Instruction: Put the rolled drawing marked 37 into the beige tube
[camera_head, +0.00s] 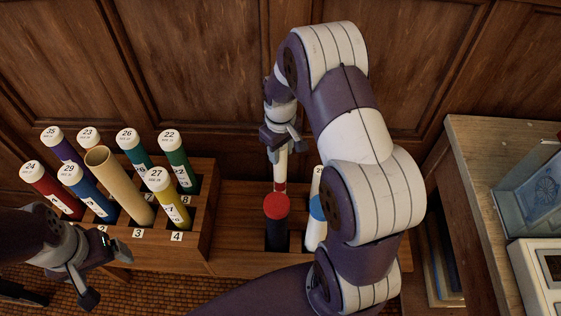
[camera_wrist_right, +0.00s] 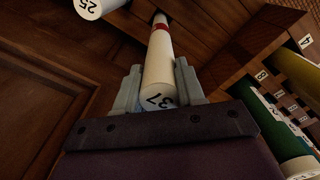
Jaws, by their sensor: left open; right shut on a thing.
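The rolled drawing marked 37 is white with a red band (camera_head: 281,168). My right gripper (camera_head: 281,146) is shut on it near its top, above the right-hand rack. In the right wrist view the drawing (camera_wrist_right: 158,68) lies between the fingers, its number facing the camera. Its lower end points down into the rack, behind a red-capped dark tube; I cannot tell whether it is still in a slot. The beige tube (camera_head: 123,188) stands in the left-hand rack, slightly tilted in view, its open top visible and empty-looking. My left gripper (camera_head: 106,274) is open and empty in front of that rack.
Several numbered drawings stand around the beige tube in the left-hand rack (camera_head: 205,215), with 27 (camera_head: 165,200) beside it. The red-capped tube (camera_head: 276,208) and a blue-banded drawing (camera_head: 315,220) stand in the right-hand rack. A wooden desk (camera_head: 475,165) is on the right.

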